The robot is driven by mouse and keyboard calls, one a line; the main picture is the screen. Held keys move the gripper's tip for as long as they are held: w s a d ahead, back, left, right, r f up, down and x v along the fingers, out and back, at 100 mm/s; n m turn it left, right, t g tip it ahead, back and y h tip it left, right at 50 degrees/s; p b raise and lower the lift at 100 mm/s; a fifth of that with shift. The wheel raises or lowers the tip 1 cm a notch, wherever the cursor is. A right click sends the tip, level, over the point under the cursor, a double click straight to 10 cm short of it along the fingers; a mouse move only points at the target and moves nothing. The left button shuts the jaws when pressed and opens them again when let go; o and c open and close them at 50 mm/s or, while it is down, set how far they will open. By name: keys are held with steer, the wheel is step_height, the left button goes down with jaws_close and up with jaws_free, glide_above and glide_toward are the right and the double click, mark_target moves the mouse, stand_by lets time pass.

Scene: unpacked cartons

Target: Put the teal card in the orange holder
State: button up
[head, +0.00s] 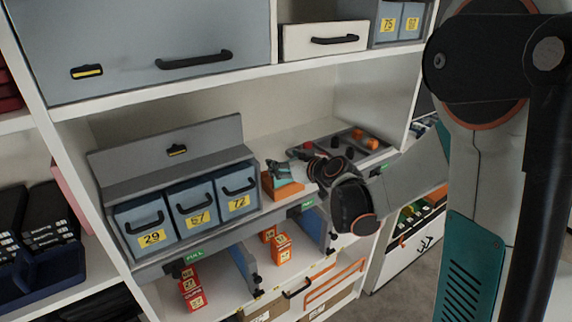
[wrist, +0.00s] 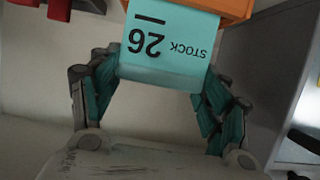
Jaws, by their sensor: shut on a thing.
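The teal card (wrist: 170,42), printed "STOCK 26", is between the fingers of my gripper (wrist: 160,78) in the wrist view. My gripper is shut on it. The orange holder (wrist: 236,9) shows at the top of the wrist view, right at the card's far end; I cannot tell whether the card's edge is inside it. In the head view the orange holder (head: 286,190) stands on the shelf, with my gripper (head: 281,169) just above and behind it. The card is small and hard to make out there.
A grey tray (head: 336,146) with red and orange pieces lies behind my wrist. In the lower bays are small red boxes (head: 192,288) and orange boxes (head: 282,249).

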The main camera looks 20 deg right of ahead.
steer(key=shift+s+r, duration=0.1)
steer(key=o, duration=1)
steer(key=shift+r, duration=0.1)
steer(key=p+v, duration=0.1)
steer(key=v, duration=1.1)
